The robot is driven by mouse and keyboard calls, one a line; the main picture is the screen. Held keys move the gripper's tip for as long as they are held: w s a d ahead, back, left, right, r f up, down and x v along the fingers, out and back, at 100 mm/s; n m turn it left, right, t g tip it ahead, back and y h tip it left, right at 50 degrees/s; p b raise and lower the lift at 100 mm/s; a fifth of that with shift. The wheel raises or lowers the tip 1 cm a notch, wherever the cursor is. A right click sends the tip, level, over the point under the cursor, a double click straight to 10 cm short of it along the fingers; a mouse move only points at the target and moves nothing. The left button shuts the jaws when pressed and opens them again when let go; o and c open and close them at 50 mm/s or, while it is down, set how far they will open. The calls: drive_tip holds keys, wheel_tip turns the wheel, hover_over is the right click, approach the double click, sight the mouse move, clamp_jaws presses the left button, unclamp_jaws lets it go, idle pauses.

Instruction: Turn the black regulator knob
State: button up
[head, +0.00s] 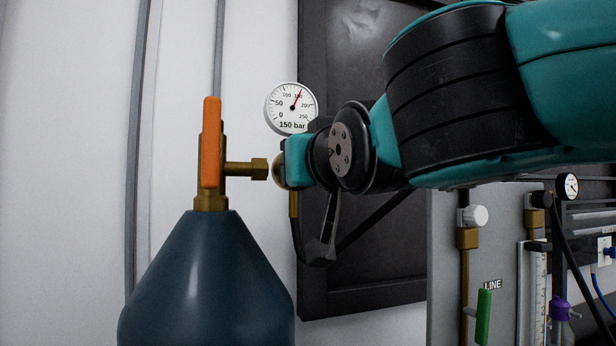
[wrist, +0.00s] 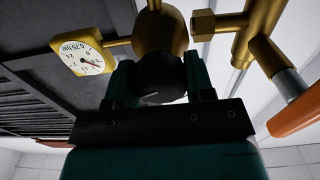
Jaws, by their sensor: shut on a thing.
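The black regulator knob (wrist: 160,88) sits between the two teal fingers of my gripper (wrist: 158,76) in the wrist view, and the fingers are shut on it. The knob is on the underside of the brass regulator body (wrist: 160,32) as pictured there. In the head view my gripper (head: 297,160) is at the regulator, and the knob is hidden behind it. A round gauge (head: 291,108) above it is labelled 150 bar. A yellow-cased gauge (wrist: 84,51) in the wrist view reads 0.75 bar.
A dark blue gas cylinder (head: 208,285) with an orange valve handle (head: 211,142) stands left of my gripper. A brass connector (head: 246,169) points toward the regulator. A panel at right holds a green handle (head: 484,316), a white knob (head: 475,216) and a small gauge (head: 568,186).

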idle(0.3)
drive_tip(key=o, duration=0.9)
drive_tip(key=b+v, duration=0.7)
drive_tip(key=v, duration=1)
drive_tip(key=shift+s, duration=0.25)
drive_tip(key=shift+r, duration=0.1)
